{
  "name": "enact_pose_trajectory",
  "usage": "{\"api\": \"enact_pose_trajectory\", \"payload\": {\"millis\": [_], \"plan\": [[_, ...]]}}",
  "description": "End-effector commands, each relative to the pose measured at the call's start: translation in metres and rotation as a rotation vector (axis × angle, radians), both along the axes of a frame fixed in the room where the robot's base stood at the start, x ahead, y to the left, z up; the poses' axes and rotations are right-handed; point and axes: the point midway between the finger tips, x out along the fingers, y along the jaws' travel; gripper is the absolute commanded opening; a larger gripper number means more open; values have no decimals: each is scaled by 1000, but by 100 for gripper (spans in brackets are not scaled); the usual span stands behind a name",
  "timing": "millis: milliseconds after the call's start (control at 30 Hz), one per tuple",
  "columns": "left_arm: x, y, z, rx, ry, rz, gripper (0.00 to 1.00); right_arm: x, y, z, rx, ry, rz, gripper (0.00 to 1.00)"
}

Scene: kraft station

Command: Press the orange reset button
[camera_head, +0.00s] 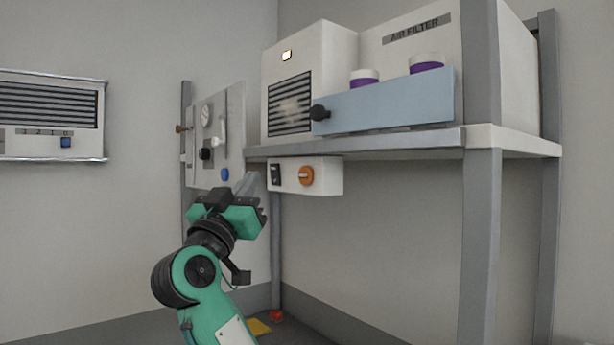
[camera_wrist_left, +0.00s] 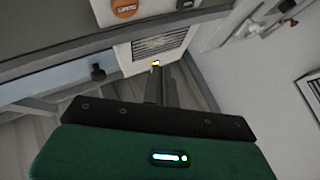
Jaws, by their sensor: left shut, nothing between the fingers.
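My left gripper (camera_head: 250,181) is shut and empty, pointing up. In the head view it is well below the button, beside the white switch box under the shelf. In the left wrist view my fingers (camera_wrist_left: 161,80) overlap the unit's front, apart from the button as far as I can tell. My right gripper is not in view.
A blue panel with a black knob (camera_head: 319,113) fronts the shelf. A gauge panel (camera_head: 232,115) stands left.

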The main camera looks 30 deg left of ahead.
Motion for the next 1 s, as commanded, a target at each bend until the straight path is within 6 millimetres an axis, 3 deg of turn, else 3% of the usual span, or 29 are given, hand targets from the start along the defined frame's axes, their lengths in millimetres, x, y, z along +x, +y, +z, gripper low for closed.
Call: {"api": "enact_pose_trajectory", "payload": {"millis": [533, 1000], "plan": [[2, -1, 4, -2, -10, 0, 0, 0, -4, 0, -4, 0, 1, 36], [57, -24, 4, -1, -9, 0, 0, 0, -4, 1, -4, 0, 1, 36]]}}
